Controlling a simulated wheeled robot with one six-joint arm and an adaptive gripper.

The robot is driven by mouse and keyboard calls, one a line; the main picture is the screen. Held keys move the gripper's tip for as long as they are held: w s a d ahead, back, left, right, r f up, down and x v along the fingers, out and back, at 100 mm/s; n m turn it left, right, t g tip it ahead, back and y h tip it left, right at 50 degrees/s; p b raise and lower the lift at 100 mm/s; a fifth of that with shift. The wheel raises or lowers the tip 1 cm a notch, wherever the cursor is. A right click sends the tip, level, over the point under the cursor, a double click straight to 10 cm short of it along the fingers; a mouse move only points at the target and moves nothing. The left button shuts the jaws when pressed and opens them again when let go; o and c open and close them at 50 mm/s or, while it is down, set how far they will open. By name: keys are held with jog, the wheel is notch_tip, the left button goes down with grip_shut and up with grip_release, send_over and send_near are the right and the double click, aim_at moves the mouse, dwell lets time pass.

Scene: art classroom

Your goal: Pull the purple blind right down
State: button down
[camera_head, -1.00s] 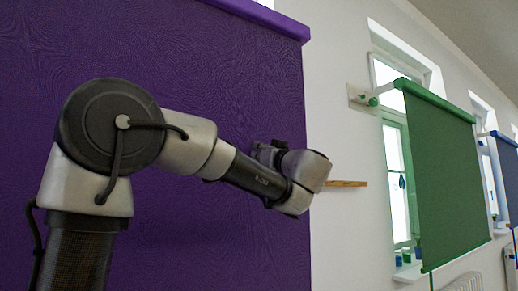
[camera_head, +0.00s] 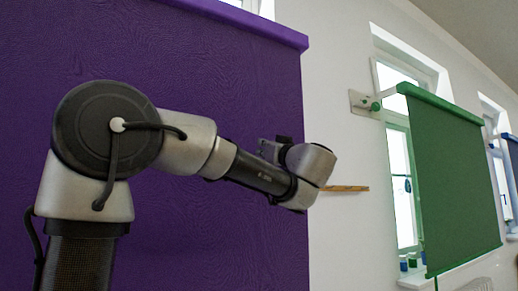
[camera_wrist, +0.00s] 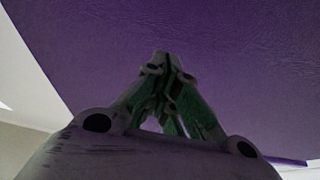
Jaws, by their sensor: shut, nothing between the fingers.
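The purple blind (camera_head: 230,100) fills the left and middle of the head view, a broad sheet hanging below a purple top rail (camera_head: 245,22). It runs out of the bottom of the picture, so its lower edge is hidden there. My arm reaches across in front of it, and its gripper end is out of sight in the head view. In the wrist view my gripper (camera_wrist: 168,62) is shut and empty, its fingertips together. The purple sheet (camera_wrist: 230,60) spreads behind and above the fingers; I cannot tell whether they touch it.
A green blind (camera_head: 450,190) hangs partly down over a window to the right, with a blue blind (camera_head: 511,160) beyond it. A small wooden ledge (camera_head: 344,188) sticks out by the purple blind's right edge. Small pots (camera_head: 412,262) stand on the windowsill.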

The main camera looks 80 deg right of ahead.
jog(key=v, duration=0.4)
jog(key=shift+r, duration=0.1)
jog(key=c, duration=1.9)
grip_release()
jog(key=shift+s+a, duration=0.2)
jog(key=shift+c, duration=0.2)
jog(key=o, duration=0.5)
jog(key=shift+a, duration=0.15)
